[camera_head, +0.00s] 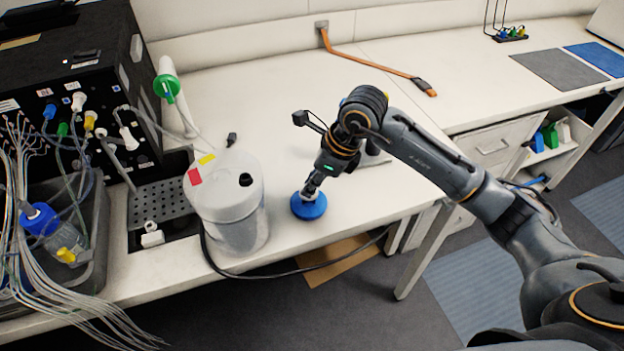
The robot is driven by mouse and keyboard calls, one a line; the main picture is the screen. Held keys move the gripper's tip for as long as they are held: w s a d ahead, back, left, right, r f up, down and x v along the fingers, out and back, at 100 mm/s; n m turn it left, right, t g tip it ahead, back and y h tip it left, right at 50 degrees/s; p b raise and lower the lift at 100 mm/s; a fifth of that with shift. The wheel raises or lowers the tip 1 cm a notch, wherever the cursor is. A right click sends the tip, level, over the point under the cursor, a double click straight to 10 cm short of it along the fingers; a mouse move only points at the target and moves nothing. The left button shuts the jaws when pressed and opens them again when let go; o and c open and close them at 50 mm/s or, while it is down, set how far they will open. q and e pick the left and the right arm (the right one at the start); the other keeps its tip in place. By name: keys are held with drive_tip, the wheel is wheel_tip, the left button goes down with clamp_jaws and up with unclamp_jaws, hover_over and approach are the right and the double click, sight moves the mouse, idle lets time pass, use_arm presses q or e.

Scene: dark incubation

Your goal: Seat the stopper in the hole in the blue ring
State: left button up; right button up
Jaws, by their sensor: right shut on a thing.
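The blue ring (311,210) lies flat on the white bench, right of the white container. My right gripper (309,193) points down directly over its middle, shut on a small pale thing that appears to be the stopper. The fingers cover most of the stopper and the ring's hole, so I cannot tell how deep the stopper sits or whether it touches the ring. My left gripper is not in view.
A white container (226,200) with a black cap stands left of the ring. A black cable runs along the bench's front edge. A black instrument (85,75) with tubing stands at left. An orange strap (370,62) lies behind; the bench there is mostly clear.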

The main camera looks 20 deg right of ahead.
drive_tip(key=shift+b, duration=0.55)
idle(0.9)
drive_tip(key=shift+f+b, duration=1.45)
drive_tip(key=shift+b, duration=0.15)
drive_tip(key=o, duration=0.9)
drive_tip(key=v, duration=1.2)
drive_tip(key=shift+r, duration=0.1)
